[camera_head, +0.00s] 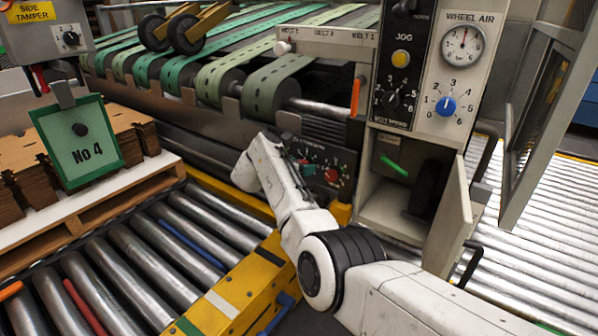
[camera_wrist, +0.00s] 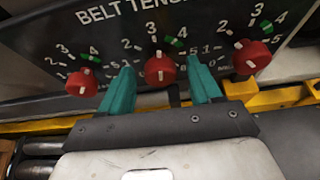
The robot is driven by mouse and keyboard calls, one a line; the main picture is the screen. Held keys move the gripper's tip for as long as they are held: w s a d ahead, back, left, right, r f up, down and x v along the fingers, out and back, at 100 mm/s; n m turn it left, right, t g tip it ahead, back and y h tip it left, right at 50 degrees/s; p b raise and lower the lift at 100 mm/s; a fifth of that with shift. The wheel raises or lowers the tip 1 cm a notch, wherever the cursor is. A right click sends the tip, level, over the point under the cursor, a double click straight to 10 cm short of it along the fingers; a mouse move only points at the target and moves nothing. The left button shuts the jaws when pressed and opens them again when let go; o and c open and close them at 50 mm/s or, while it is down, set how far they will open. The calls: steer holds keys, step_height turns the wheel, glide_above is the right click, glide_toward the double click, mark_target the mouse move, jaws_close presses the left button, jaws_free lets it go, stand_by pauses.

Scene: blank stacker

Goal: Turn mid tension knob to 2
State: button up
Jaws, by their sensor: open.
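The belt tension panel (camera_wrist: 110,40) is dark, with three red knobs in a row, each with a printed number scale and a green mark. The mid tension knob (camera_wrist: 160,70) has a white line; I cannot tell its exact setting. The left knob (camera_wrist: 82,82) and right knob (camera_wrist: 252,57) flank it. My gripper (camera_wrist: 160,66) is open, its teal fingers one on each side of the mid knob in the picture; contact cannot be told. In the head view my gripper (camera_head: 306,167) is small at the panel (camera_head: 343,190), where one red knob (camera_head: 331,176) shows; my arm hides part.
A yellow rail (camera_head: 240,290) and a roller conveyor (camera_head: 130,260) lie at left. An open cabinet (camera_head: 390,210) with its door (camera_head: 450,220) stands right of the panel. Green belts (camera_head: 215,75) run above. A No 4 sign (camera_head: 78,140) hangs at left.

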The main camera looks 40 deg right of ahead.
steer(key=shift+c, duration=0.3)
steer(key=c, duration=1)
steer(key=shift+o, duration=0.2)
steer(key=shift+w+f+b, duration=0.1)
steer(key=shift+f+b, duration=0.05)
steer(key=shift+b, duration=0.45)
steer(key=n+g+b, duration=0.1)
steer(key=n+b, duration=0.1)
steer(key=b, duration=0.4)
